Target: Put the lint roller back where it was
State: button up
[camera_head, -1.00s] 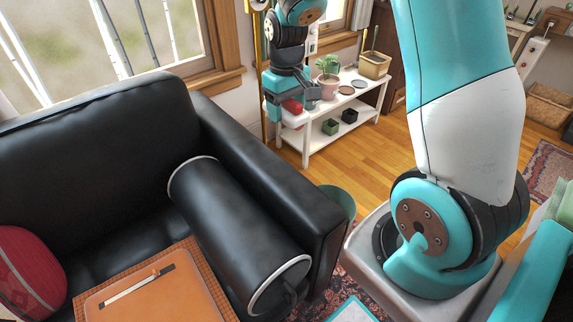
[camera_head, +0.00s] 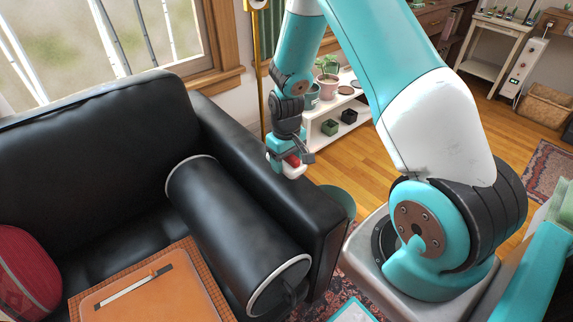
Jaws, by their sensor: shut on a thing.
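My gripper (camera_head: 291,158) is shut on a small red and white thing, which I take to be the lint roller (camera_head: 294,170). Its white part hangs at the lower side and its red part shows between the jaws. My gripper hides some of it. It appears over the right armrest (camera_head: 262,170) of the black sofa. I cannot tell whether it touches the armrest or hangs above it.
A big black cylinder (camera_head: 235,230) with pale rims lies on the sofa seat beside the armrest. An orange tray (camera_head: 190,298) with a thin white and black item and a red cushion (camera_head: 28,285) are at the left. A white shelf (camera_head: 338,132) with pots stands behind.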

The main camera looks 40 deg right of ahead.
jog(key=shift+f, duration=0.9)
jog(key=shift+f, duration=0.1)
jog(key=o, duration=0.8)
jog(key=shift+o, duration=0.2)
